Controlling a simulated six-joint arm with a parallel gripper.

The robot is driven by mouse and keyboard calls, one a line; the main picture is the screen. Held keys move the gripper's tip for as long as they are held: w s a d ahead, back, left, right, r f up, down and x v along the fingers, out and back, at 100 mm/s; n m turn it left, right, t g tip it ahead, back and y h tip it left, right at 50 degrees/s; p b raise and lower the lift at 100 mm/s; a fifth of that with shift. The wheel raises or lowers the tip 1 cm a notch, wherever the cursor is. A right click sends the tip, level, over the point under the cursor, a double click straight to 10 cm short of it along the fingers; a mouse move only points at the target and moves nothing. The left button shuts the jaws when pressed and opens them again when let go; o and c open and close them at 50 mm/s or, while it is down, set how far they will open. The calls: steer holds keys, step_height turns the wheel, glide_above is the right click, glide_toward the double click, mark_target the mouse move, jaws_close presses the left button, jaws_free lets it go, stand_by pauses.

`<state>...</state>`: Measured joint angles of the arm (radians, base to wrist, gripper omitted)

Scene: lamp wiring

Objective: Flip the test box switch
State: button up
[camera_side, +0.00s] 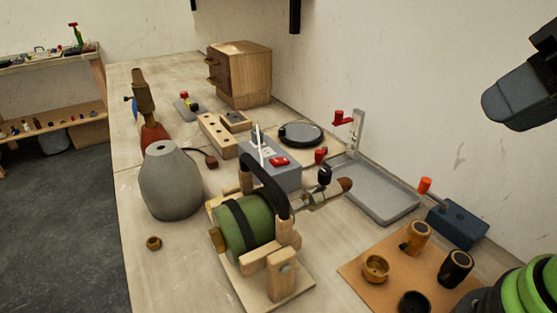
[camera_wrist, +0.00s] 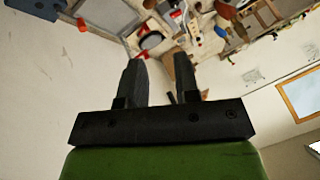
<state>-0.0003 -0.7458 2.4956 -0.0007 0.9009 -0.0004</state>
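A grey box (camera_side: 272,177) with a pale top panel and a red rocker switch (camera_side: 279,161) stands mid-bench in the side view, behind a green-and-black drum on a wooden stand. I take it as the test box; which way the switch is set is too small to tell. A black handle and the drum hide part of its front. My gripper (camera_wrist: 161,58) shows in the wrist view with its two dark fingers apart and nothing between them. It is high above the bench and far from the box.
The green drum (camera_side: 245,226) stands in front of the box. A grey vase (camera_side: 171,182) is left, a grey tray (camera_side: 378,194) right. A blue box with an orange-tipped lever (camera_side: 457,223) and a board of cups (camera_side: 362,287) are at lower right.

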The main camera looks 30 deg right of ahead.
steer(key=shift+w+r, duration=0.2)
steer(key=shift+w, duration=0.1)
steer(key=c, duration=0.3)
steer(key=shift+n+g, duration=0.5)
steer(key=shift+n, duration=0.1)
steer(key=w+r, duration=0.1)
steer(key=w, duration=0.1)
steer(key=w+r, duration=0.1)
steer(key=w, duration=0.4)
steer(key=shift+w+a+r, duration=0.3)
steer(key=shift+w+r, duration=0.05)
steer(key=shift+r, duration=0.05)
jaws_close()
steer(key=w+a+f+n+g, duration=0.1)
steer(key=w+f, duration=0.3)
steer(key=w, duration=0.3)
steer(key=w+a+f+n+g, duration=0.1)
steer(key=w+f, duration=0.3)
steer(key=w, duration=0.4)
steer(key=w+a+f+n+h, duration=0.1)
steer(key=w+a+f, duration=0.1)
steer(key=w+f, duration=0.2)
steer(key=shift+w+a+g, duration=0.4)
steer(key=shift+w, duration=1.3)
steer(key=shift+f, duration=0.1)
